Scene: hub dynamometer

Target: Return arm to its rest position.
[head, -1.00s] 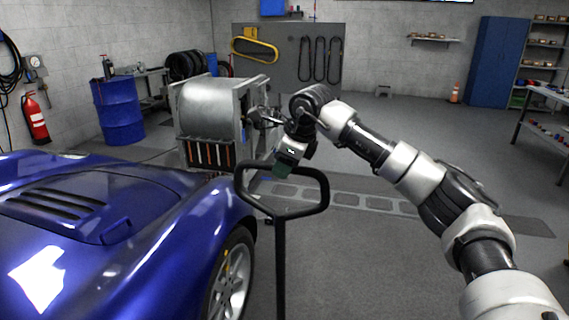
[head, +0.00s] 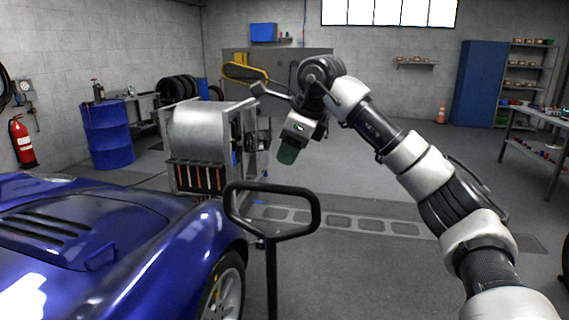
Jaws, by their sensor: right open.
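My right arm (head: 405,155) comes in from the lower right, reaches up and bends over at its wrist. My right gripper (head: 270,93) is at the wrist's left end, its dark fingers spread apart with nothing between them. It hangs in the air, in the picture above and right of the silver dynamometer drum (head: 198,128), apart from it. A green-tipped part (head: 288,153) hangs below the wrist. My left gripper does not show.
A blue car (head: 110,240) fills the lower left. A black looped handle (head: 272,212) stands upright in front of me. A blue drum (head: 107,135) and fire extinguisher (head: 24,141) are at the left. A workbench (head: 540,118) is at the right. Open floor lies right of centre.

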